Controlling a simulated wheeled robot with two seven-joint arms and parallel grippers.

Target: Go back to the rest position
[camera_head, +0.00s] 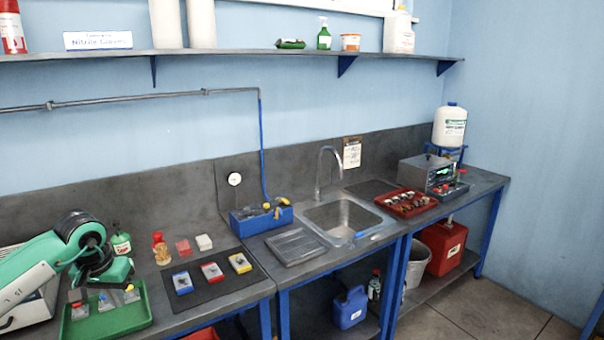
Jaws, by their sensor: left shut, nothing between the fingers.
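My left arm comes in from the left in the head view, with green and white links and dark joints. Its wrist bends down over the left end of the bench. My left gripper (78,295) is shut and empty, above the left part of a green tray (140,313). Whether its tips touch the tray or anything in it I cannot tell. My right gripper does not show.
A dark mat (222,290) carries blue, red and yellow blocks. Behind stand a green bottle (121,242) and small red and white blocks. Further right are a blue box (261,218), a sink (343,217), a red tray (406,203) and a grey device (426,173). A shelf (230,51) runs above.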

